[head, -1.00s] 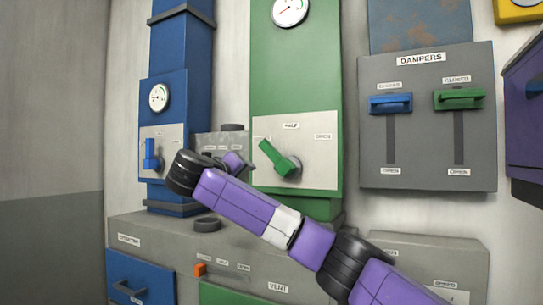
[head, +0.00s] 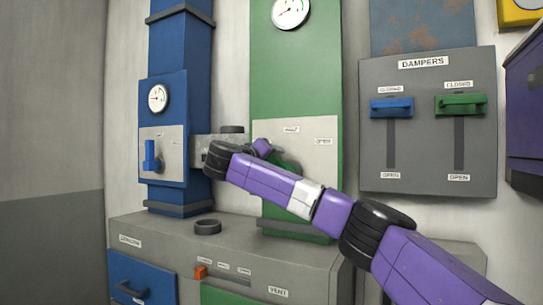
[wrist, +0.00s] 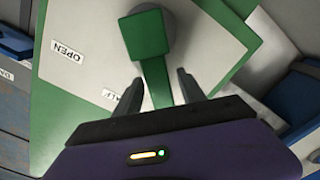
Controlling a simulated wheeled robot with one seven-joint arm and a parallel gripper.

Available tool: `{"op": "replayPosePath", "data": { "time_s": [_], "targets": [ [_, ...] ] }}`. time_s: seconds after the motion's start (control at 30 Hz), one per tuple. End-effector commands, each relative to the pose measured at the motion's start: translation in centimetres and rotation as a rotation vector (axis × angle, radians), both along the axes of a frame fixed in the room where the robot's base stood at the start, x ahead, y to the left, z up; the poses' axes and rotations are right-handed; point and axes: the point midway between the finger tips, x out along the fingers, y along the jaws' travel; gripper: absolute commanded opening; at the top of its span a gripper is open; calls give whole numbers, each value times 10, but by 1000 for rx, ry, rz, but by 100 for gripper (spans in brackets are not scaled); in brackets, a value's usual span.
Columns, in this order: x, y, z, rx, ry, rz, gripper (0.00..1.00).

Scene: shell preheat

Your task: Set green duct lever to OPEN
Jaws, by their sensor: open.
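The green duct lever (head: 287,163) is on the pale plate (head: 322,160) of the green duct. My arm hides much of it in the head view. In the wrist view its square hub (wrist: 147,38) is at the top, and its handle (wrist: 157,82) runs down between my two fingers. My gripper (wrist: 158,80) is open around the handle; I cannot tell if either finger touches it. The OPEN label (wrist: 68,51) is left of the hub in the wrist view, and a HALF label (wrist: 116,97) is partly hidden by a finger.
A blue duct with a blue lever (head: 151,157) stands left. A dampers panel (head: 427,125) with blue and green sliders hangs right. Below is a grey cabinet (head: 240,245) with a black ring (head: 207,227) on top and an orange knob (head: 200,272) on its front.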

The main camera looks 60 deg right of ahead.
Motion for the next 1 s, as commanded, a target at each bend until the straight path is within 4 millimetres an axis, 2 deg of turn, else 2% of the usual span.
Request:
{"op": "replayPosePath", "data": {
  "time_s": [0.17,0.27,0.4,0.43,1.0],
  "targets": [
    [0,0,0,0,0,0,47],
    [0,0,0,0,0,0,32],
    [0,0,0,1,0,1,4],
    [0,0,0,1,0,1,0],
    [1,1,0,1,0,1,0]
  ]
}}
